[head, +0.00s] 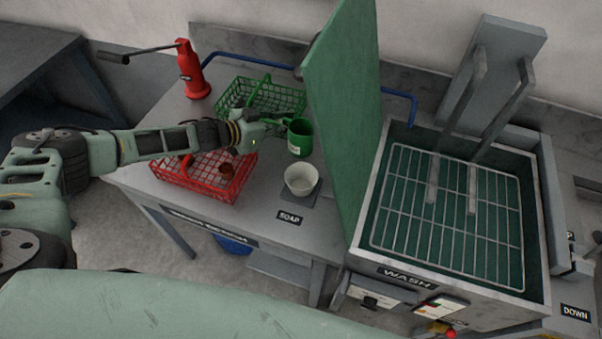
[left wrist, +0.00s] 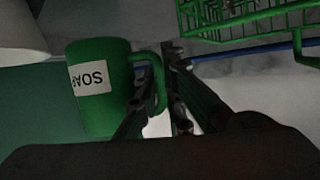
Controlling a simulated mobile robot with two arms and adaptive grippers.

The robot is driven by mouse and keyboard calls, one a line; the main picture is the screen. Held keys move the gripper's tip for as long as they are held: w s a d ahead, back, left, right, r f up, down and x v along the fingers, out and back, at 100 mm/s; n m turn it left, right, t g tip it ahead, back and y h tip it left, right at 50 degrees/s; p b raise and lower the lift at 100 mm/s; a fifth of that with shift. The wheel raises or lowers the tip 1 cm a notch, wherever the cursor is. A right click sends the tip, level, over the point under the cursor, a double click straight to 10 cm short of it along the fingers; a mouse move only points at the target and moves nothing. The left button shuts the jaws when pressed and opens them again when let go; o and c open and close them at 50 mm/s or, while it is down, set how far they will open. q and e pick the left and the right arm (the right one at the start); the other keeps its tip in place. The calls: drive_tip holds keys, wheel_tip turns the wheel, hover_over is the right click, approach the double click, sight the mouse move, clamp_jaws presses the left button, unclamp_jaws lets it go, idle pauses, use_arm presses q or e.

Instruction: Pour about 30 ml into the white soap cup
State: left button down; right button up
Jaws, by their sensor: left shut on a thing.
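The white soap cup (head: 301,180) stands upright on a small grey pad (head: 288,199) behind the SOAP label on the table. A green jug (head: 300,138) is just behind the cup in the head view. In the left wrist view the green jug (left wrist: 102,90) has a white SOAP label and a handle on its right. My left gripper (head: 275,128) is shut on the jug's handle, and its fingers (left wrist: 165,95) lie at the handle in the wrist view. The jug looks close to upright. Its contents cannot be made out. The right gripper does not show.
A red basket (head: 180,184) with copper-coloured coils is left of the cup. A green basket (head: 235,98) is behind my left gripper. A tall green panel (head: 345,110) stands right of the jug, before the wash basin (head: 537,262). A red pump-like device (head: 189,72) stands at the back left.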

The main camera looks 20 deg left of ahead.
use_arm(q)
drive_tip(key=shift+m+g+h, duration=0.3)
drive_tip(key=shift+m+h, duration=0.2)
drive_tip(key=shift+h, duration=0.1)
drive_tip(key=s+a, duration=0.2)
drive_tip(key=a, duration=0.3)
drive_tip(key=shift+s+a+f, duration=0.1)
drive_tip(key=shift+s+f, duration=0.25)
drive_tip(key=shift+s, duration=0.05)
drive_tip(key=shift+s+r+p, duration=0.1)
drive_tip(key=shift+s+p, duration=0.05)
drive_tip(key=shift+p, duration=0.25)
